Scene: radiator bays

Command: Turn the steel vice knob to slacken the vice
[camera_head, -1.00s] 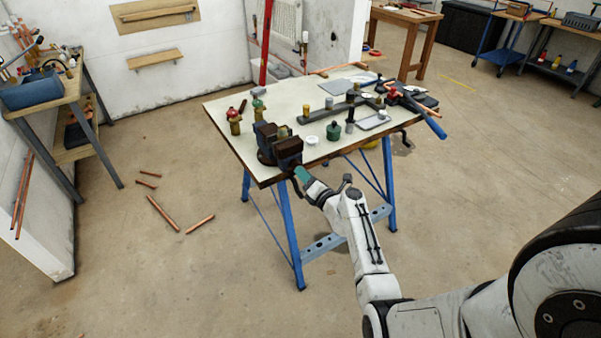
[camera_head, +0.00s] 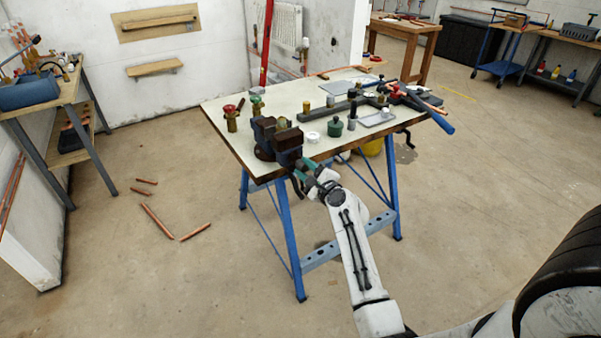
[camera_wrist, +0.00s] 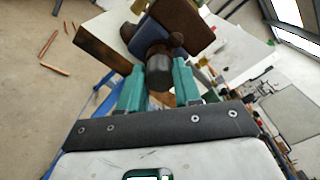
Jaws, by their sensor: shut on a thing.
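The dark vice (camera_head: 277,140) sits at the near left corner of the workbench, and its blue and brown body (camera_wrist: 172,28) fills the top of the wrist view. The steel vice knob (camera_wrist: 160,72) is a dark grey cylinder sticking out of the vice's front. My gripper (camera_wrist: 159,78) has its two green fingers on either side of the knob and is shut on it. In the head view my gripper (camera_head: 305,170) is at the vice's front, just off the bench edge; the knob is hard to make out there.
The pale workbench top (camera_head: 225,110) carries brass valves (camera_head: 231,118), a green pot (camera_head: 335,127) and several tools. Blue bench legs (camera_head: 288,230) stand below my gripper. Copper pipes (camera_head: 157,221) lie on the floor at left.

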